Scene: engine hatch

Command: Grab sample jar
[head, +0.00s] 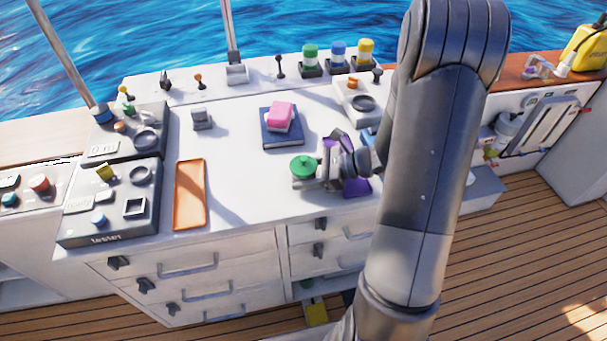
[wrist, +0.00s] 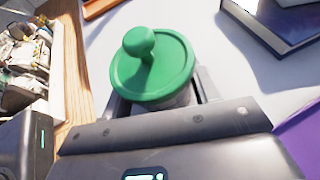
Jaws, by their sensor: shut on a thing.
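A jar with a round green lid and a knob on top (head: 303,165) is at the front right part of the white counter. The wrist view shows the green lid (wrist: 153,70) close up, tilted in the picture, with a little of the grey jar body below it. My gripper (head: 312,180) comes from the right and is shut on this jar, with its fingers around the body under the lid; the fingers also show in the wrist view (wrist: 160,107). My gripper hides most of the body. I cannot tell whether the jar's base touches the counter.
A blue book (head: 283,138) with a pink block (head: 281,117) on it lies behind the jar. An orange tray (head: 190,195) and a tester panel (head: 112,220) are to the left. Green, blue and yellow-topped jars (head: 338,55) stand along the back. The counter between tray and book is clear.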

